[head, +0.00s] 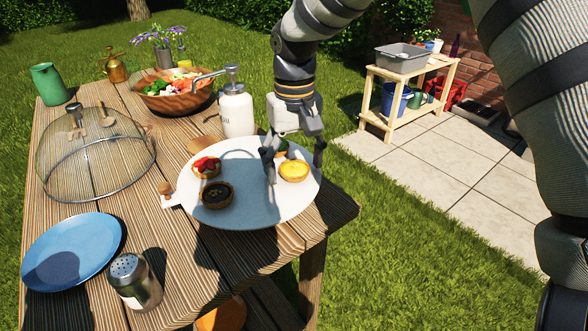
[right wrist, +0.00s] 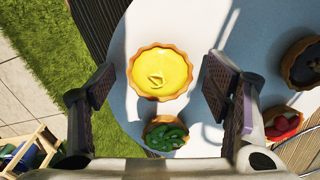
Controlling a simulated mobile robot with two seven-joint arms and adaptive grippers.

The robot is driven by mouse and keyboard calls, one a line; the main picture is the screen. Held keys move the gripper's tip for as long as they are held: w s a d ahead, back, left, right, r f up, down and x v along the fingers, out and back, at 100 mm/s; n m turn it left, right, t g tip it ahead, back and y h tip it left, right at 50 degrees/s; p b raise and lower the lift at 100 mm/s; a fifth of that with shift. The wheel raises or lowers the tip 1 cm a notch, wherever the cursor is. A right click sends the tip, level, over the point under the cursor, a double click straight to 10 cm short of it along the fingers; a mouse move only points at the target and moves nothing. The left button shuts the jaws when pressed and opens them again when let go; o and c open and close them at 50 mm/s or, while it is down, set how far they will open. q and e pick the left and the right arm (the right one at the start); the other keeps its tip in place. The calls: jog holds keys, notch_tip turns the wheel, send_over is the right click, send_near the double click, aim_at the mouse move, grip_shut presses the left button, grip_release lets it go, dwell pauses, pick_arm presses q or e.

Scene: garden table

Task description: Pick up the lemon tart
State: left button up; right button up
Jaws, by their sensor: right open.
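The lemon tart (head: 294,171) has a bright yellow filling in a golden fluted crust. It lies on the right part of a large round white plate (head: 247,212). In the right wrist view the tart (right wrist: 160,73) sits between and just ahead of the two fingers. My right gripper (head: 294,168) is open and empty, pointing down over the plate; its fingers also show in the right wrist view (right wrist: 160,100), one on each side, apart from the tart. My left gripper is not in view.
On the same plate are a dark chocolate tart (head: 217,195), a red berry tart (head: 207,167) and a green-topped tart (right wrist: 166,134) close to the lemon one. A white pump bottle (head: 237,112) stands behind the plate. A blue plate (head: 72,250) and a shaker (head: 134,281) are at front left.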

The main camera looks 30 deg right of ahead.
jog(key=c, duration=1.2)
